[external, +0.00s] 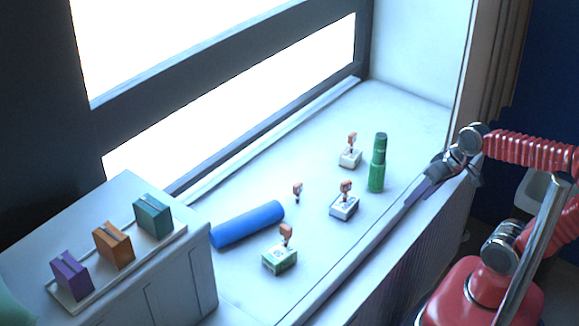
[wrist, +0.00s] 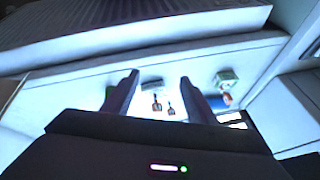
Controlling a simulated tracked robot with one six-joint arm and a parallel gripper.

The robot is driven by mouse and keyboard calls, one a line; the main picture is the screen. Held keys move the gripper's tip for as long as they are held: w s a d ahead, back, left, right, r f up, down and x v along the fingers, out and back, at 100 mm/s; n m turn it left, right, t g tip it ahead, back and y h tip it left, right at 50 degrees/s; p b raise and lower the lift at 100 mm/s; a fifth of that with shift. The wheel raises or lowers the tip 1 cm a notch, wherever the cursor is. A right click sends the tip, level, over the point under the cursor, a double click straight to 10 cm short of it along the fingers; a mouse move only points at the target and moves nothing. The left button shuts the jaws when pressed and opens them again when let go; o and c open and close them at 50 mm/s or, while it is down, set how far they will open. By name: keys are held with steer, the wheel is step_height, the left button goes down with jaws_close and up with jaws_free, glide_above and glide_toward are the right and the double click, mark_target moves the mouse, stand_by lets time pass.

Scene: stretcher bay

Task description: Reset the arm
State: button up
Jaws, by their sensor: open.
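My red arm stands at the right in the external view, with my gripper (external: 438,190) above the front edge of the white ledge (external: 420,112). In the wrist view, the two dark fingers of my gripper (wrist: 158,80) are spread apart with nothing held between them. Small objects on the ledge show beyond and between the fingers. The gripper is to the right of a green bottle (external: 377,165) and touches nothing that I can see.
Small boxes with orange-topped pieces (external: 350,157), (external: 344,206), (external: 280,260) and a loose piece (external: 297,190) stand on the ledge. A blue cylinder (external: 247,224) lies left. Purple (external: 70,278), orange (external: 113,245) and teal (external: 152,217) boxes sit on a cabinet.

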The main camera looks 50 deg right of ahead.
steer(key=n, duration=0.1)
steer(key=s+d+r+n+h, duration=0.1)
steer(key=n, duration=0.1)
steer(key=shift+d+r, duration=0.15)
stand_by(1.2)
